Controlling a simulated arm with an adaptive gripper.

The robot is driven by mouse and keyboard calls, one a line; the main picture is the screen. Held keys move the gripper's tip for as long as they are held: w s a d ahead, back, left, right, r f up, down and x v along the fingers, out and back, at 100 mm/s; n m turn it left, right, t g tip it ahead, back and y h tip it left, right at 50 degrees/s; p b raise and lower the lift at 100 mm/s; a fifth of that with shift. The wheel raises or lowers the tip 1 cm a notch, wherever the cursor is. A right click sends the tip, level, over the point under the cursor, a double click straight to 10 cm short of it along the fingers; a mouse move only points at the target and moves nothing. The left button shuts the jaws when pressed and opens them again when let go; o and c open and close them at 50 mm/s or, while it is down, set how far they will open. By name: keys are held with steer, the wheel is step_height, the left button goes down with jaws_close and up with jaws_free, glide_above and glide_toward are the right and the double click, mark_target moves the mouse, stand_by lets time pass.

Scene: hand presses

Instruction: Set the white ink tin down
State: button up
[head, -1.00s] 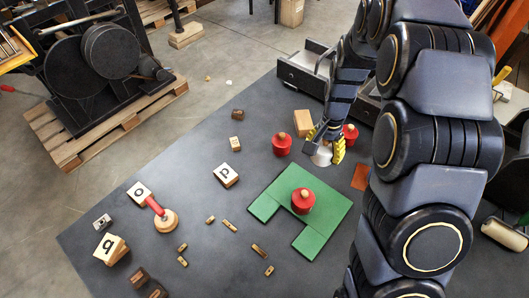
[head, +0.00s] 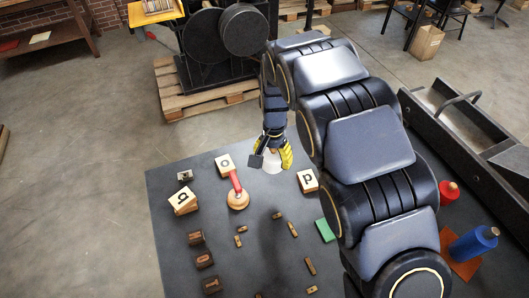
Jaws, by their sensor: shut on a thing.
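The white ink tin (head: 271,162) is at the end of my arm, near the far edge of the dark table (head: 180,270). My gripper (head: 273,156), with yellow finger parts, is shut on it from above. The fingers hide part of the tin. I cannot tell whether its base touches the table. The tin is between the block lettered o and the block lettered d, a little beyond them.
Blocks lettered o (head: 225,164), q (head: 182,197) and d (head: 308,181) lie nearby. A red-handled round wooden tool (head: 237,199) touches or nearly touches the o block. Small wooden pieces lie nearer.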

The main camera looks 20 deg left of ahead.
steer(key=w+a+f, duration=0.2)
steer(key=w, duration=0.1)
steer(key=w+a+f, duration=0.2)
steer(key=w+f, duration=0.1)
steer(key=w+a+f, duration=0.2)
steer(key=w+f, duration=0.1)
steer(key=shift+w+f, duration=0.2)
steer(key=shift+f, duration=0.05)
steer(key=shift+a+f, duration=0.1)
steer(key=shift+f, duration=1.5)
steer(key=shift+f, duration=0.1)
steer(key=o, duration=1.1)
